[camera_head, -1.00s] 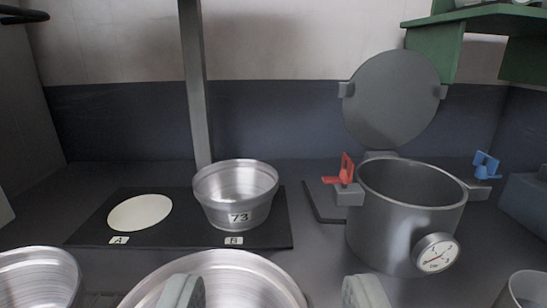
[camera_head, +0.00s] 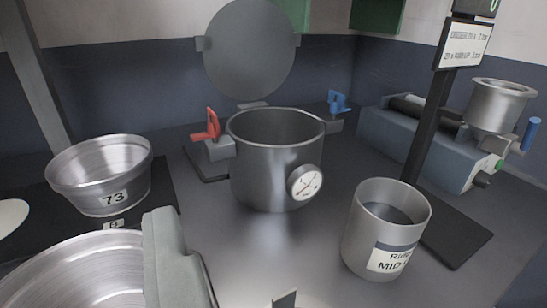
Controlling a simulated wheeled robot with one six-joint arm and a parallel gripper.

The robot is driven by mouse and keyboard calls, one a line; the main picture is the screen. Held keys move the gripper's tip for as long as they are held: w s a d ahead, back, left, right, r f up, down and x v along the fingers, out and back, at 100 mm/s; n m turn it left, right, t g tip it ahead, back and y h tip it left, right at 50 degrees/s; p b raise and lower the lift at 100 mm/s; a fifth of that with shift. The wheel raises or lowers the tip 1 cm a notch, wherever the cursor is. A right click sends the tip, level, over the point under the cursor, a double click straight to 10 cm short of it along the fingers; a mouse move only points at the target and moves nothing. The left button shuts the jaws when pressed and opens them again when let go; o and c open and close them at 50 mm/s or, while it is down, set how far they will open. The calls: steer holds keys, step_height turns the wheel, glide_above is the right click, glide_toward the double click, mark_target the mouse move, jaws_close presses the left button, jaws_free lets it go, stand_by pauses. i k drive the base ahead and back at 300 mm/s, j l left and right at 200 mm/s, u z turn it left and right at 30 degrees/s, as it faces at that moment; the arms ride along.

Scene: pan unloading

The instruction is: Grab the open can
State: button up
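A grey open-topped can (camera_head: 385,232) with a partly readable white label stands upright at the right front, dark inside. A larger grey pot (camera_head: 262,172), also open, stands behind it to the left, with a round gauge on its front and its disc-shaped lid (camera_head: 249,48) raised behind. My gripper (camera_head: 225,275) is at the bottom, left of the can and apart from it. Its left finger shows large; what looks like the other fingertip barely shows at the bottom edge. It appears open, with nothing seen between the fingers.
A metal bowl (camera_head: 101,175) marked 73 sits on a dark mat at left, with a larger bowl (camera_head: 75,270) in front. A dark signpost (camera_head: 428,120) on a flat base stands behind the can. A blue-grey machine (camera_head: 425,145) is at right. Bench between pot and can is clear.

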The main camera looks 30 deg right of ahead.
mark_target(381, 230)
steer(key=l+z, duration=0.15)
steer(key=z, duration=0.8)
